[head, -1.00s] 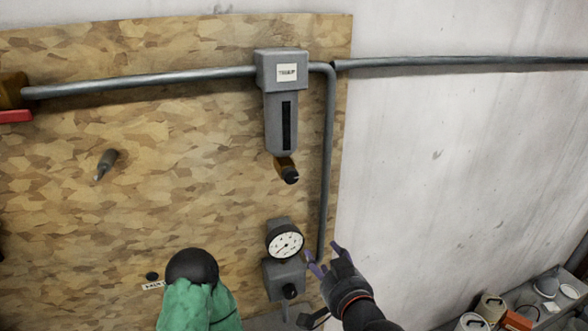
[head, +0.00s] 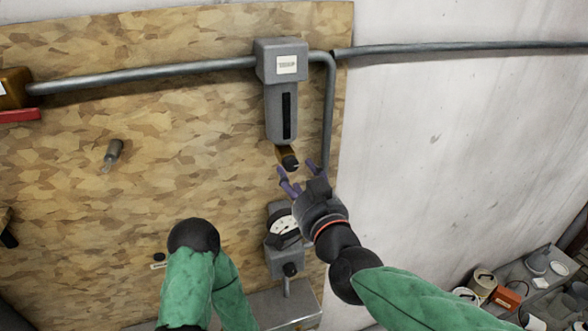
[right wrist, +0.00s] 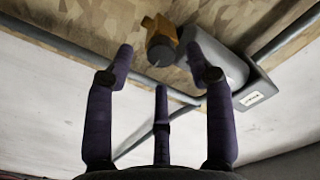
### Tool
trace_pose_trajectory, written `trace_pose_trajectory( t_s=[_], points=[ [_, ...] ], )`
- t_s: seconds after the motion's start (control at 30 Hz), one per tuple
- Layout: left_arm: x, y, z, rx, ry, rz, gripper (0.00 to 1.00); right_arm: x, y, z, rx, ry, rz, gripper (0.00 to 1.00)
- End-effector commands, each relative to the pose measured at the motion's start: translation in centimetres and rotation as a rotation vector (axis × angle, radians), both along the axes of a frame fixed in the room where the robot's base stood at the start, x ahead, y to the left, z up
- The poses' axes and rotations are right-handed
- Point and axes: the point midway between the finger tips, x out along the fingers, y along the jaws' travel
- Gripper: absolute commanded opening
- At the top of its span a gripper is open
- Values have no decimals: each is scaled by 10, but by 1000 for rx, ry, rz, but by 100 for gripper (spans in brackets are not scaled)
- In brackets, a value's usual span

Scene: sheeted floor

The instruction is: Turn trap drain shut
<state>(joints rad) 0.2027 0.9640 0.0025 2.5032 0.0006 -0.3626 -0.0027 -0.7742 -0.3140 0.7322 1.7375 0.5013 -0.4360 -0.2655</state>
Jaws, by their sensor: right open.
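The trap (head: 282,95) is a grey housing with a white label and a dark sight slot, mounted on the chipboard. Its drain (head: 289,162), a brass fitting with a black knob, sticks out at the bottom. My right gripper (head: 297,180), with purple fingers, is open and empty just below the drain. In the right wrist view the drain (right wrist: 162,48) shows beyond the fingertips, between the open fingers (right wrist: 160,75), apart from them. My left arm comes in at the bottom of the head view; I cannot make out its gripper.
A grey pipe (head: 150,76) runs across the top and down the right side of the trap. A gauge (head: 283,224) below is partly hidden by my right gripper. A small grey fitting (head: 113,152) sticks out at left. Containers (head: 483,282) stand at lower right.

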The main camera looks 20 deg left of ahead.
Motion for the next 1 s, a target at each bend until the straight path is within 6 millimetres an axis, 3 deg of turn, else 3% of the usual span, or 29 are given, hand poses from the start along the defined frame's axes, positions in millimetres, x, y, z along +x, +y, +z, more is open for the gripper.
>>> trace_pose_trajectory(
  t_s=[0.23,0.6,0.8,1.0],
  points=[
    [0,0,4,0,0,0,0,20,14,0,-1,1,0,54],
    [0,0,4,0,0,0,0,23,15,0,0,0,0,54],
    [0,0,4,0,0,0,0,23,15,0,-1,1,0,0],
    [0,0,4,0,0,0,0,23,16,-1,-4,-1,1,0]
  ],
)
